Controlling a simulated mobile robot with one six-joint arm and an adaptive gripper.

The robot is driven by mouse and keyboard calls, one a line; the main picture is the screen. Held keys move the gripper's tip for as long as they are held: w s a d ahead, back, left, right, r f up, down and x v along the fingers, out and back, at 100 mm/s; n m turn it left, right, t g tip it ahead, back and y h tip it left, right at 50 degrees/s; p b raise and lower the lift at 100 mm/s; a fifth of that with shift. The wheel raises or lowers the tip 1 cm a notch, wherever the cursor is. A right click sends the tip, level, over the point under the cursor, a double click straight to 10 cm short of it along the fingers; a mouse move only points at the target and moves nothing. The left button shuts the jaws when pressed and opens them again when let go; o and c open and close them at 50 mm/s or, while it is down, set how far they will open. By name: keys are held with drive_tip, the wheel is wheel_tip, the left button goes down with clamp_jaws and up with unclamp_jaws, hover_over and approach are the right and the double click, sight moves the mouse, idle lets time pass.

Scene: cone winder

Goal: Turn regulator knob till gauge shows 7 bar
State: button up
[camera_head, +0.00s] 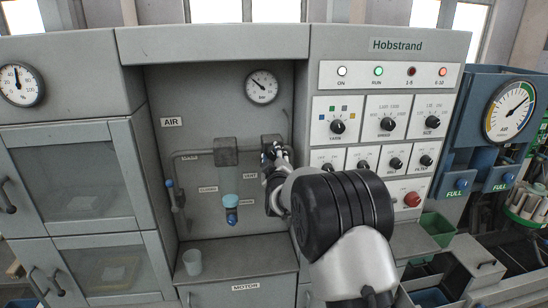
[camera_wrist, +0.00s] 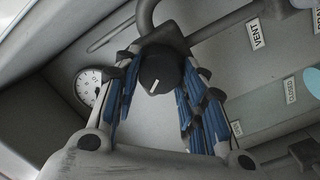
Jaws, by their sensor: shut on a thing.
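The regulator knob (camera_wrist: 160,72) is black with a white line on its face. It sits between the blue-padded fingers of my gripper (camera_wrist: 158,88) in the wrist view, and the gripper is shut on it. In the head view my gripper (camera_head: 274,156) is at the regulator on the recessed air panel, and my arm hides the knob. The round white gauge (camera_head: 262,87) is above it, with its needle pointing to the upper left; its numbers are too small to read. The gauge also shows at the left of the wrist view (camera_wrist: 88,86), partly covered by a finger.
A filter bowl with a blue cap (camera_head: 231,208) hangs left of my gripper. A valve lever (camera_head: 170,186) is farther left, and a grey cup (camera_head: 192,262) stands on the ledge below. The control panel (camera_head: 388,75) with dials and a red button (camera_head: 412,199) is at the right.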

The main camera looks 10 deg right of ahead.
drive_tip(key=c, duration=0.3)
